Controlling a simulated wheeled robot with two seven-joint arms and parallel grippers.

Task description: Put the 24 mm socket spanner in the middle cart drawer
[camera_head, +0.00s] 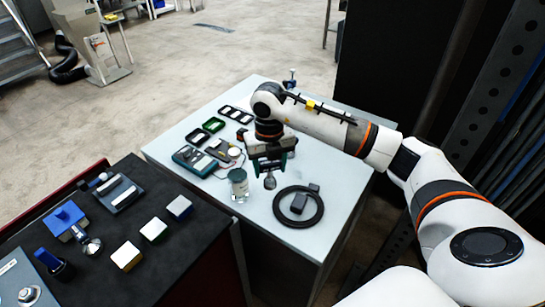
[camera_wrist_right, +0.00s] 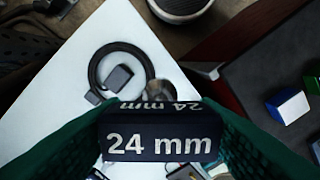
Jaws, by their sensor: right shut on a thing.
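The 24 mm socket spanner (camera_wrist_right: 160,141) shows as a dark block with white "24 mm" lettering in the right wrist view. It sits between the green fingers of my right gripper (camera_wrist_right: 165,118), which is shut on it. In the head view my right gripper (camera_head: 272,160) is above the white table, and a grey rounded end (camera_head: 270,181) hangs beneath it. The cart with a black top (camera_head: 185,262) and red edge is at the lower left. Its drawer fronts are hidden, so I cannot tell whether the middle drawer is open. My left gripper is not in view.
The white table (camera_head: 345,205) holds a black ring (camera_head: 298,206), a jar (camera_head: 238,185), a meter (camera_head: 195,160) and small trays. The cart top carries several coloured blocks, a blue-handled tool and a dark tray (camera_head: 120,193). A dark perforated rack stands at right.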

